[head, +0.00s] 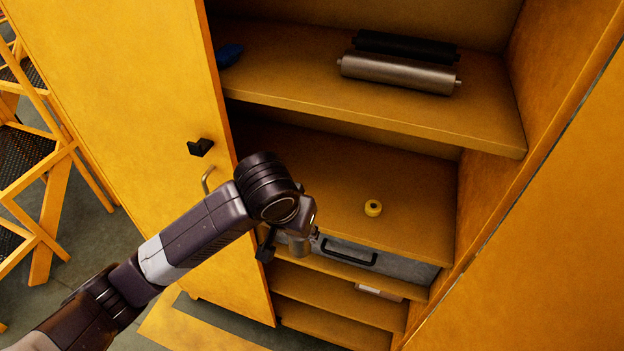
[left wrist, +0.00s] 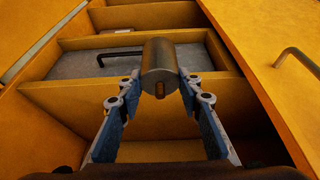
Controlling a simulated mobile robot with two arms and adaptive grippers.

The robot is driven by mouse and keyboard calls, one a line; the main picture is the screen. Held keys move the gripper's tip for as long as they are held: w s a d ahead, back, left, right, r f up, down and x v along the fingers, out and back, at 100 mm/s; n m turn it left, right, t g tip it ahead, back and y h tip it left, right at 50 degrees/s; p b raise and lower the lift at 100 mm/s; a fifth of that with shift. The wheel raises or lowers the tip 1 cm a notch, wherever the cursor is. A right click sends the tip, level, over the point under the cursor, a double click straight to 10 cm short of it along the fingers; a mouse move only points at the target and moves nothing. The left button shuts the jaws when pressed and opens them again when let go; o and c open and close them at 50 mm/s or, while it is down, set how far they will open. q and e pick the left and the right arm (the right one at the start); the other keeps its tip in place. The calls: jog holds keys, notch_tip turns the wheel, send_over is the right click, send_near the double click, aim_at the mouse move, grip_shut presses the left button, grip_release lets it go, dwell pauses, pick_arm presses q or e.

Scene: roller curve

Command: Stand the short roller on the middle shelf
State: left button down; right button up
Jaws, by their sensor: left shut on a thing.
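My left gripper (left wrist: 160,92) is shut on a short grey metal roller (left wrist: 160,60), with one finger on each side of it. In the head view, part of the roller (head: 298,246) shows below my wrist, in front of the open cabinet; the fingers are mostly hidden there. The middle shelf (head: 415,208) is behind and to the right of the gripper. The roller appears clear of the shelf. My right gripper is not in view.
The upper shelf (head: 300,88) holds a long silver roller (head: 397,73), a black roller (head: 405,47) and a blue object (head: 230,55). A grey case (head: 385,265) with a black handle lies below the middle shelf. The open yellow door (head: 130,90) stands left of my arm.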

pick_arm(q)
jog(key=w+d, duration=0.1)
jog(key=w, duration=0.1)
jog(key=w+d+p, duration=0.1)
jog(key=w, duration=0.2)
jog(key=w+p, duration=0.1)
jog(key=w, duration=0.2)
jog(key=shift+w+d+r, duration=0.15)
jog(key=shift+w+d, duration=0.05)
jog(key=shift+d, duration=0.2)
jog(key=shift+w+d, duration=0.15)
jog(key=shift+w, duration=0.5)
jog(key=w, duration=0.1)
jog(key=w+d+p, duration=0.1)
jog(key=shift+w, duration=0.35)
jog(key=shift+w+p, duration=0.2)
jog(key=shift+p, duration=0.3)
jog(key=shift+f, duration=0.4)
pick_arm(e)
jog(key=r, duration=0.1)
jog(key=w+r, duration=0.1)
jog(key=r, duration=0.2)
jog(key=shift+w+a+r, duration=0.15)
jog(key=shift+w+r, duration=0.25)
pick_arm(q)
jog(key=shift+s+f, duration=0.1)
